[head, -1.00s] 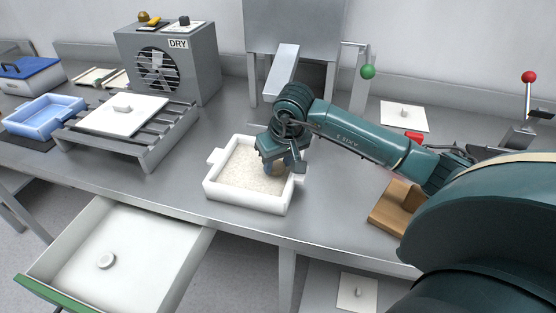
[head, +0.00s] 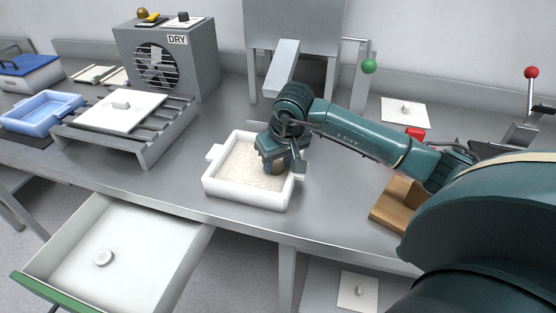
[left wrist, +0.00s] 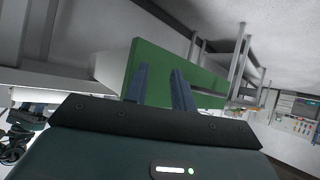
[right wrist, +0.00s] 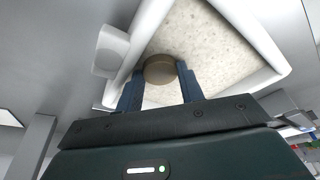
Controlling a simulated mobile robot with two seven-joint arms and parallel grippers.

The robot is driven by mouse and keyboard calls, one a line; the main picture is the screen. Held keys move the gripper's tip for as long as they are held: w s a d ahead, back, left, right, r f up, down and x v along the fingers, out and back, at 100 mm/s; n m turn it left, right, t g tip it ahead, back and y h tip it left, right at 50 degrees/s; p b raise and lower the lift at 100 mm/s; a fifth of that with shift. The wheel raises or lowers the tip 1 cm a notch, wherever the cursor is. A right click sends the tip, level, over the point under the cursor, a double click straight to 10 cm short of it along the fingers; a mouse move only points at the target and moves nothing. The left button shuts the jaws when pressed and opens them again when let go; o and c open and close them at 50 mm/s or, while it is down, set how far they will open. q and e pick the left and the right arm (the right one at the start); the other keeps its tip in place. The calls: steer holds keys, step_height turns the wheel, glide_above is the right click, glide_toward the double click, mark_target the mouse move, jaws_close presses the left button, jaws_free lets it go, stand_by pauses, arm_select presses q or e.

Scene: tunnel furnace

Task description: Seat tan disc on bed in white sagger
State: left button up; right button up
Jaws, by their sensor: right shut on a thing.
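The white sagger (head: 250,195) stands on the steel bench with a pale granular bed (head: 240,165) inside. My right gripper (head: 275,162) reaches down over the right part of the bed. In the right wrist view its fingers (right wrist: 160,80) are shut on the sides of the tan disc (right wrist: 160,69). The disc shows partly below the fingers in the head view (head: 278,168). I cannot tell whether it touches the bed. My left gripper (left wrist: 160,80) is open and empty, with its fingers in front of a green drawer front (left wrist: 165,75). It is outside the head view.
A rack with a white plate (head: 120,112), a DRY fan unit (head: 195,65) and a blue tray (head: 40,112) stand at left. A wooden block (head: 393,205) lies right of the sagger.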

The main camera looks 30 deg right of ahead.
arm_select(q)
steer(key=shift+d+f, duration=0.1)
steer(key=shift+f, duration=0.7)
arm_select(e)
steer(key=shift+f, duration=0.25)
steer(key=o, duration=1)
arm_select(q)
steer(key=shift+r, duration=0.25)
arm_select(e)
steer(key=shift+s, duration=0.1)
steer(key=p+v, duration=0.2)
steer(key=shift+d+r, duration=0.1)
steer(key=shift+r, duration=0.25)
arm_select(q)
steer(key=shift+n+g+y, duration=0.3)
steer(key=r+p, duration=0.1)
steer(key=p, duration=0.1)
steer(key=a+r+p, duration=0.1)
steer(key=r+p, duration=0.2)
steer(key=shift+s+a+r+p, duration=0.2)
steer(key=shift+s+r+p, duration=0.1)
steer(key=shift+p, duration=0.1)
arm_select(e)
steer(key=v, duration=1.1)
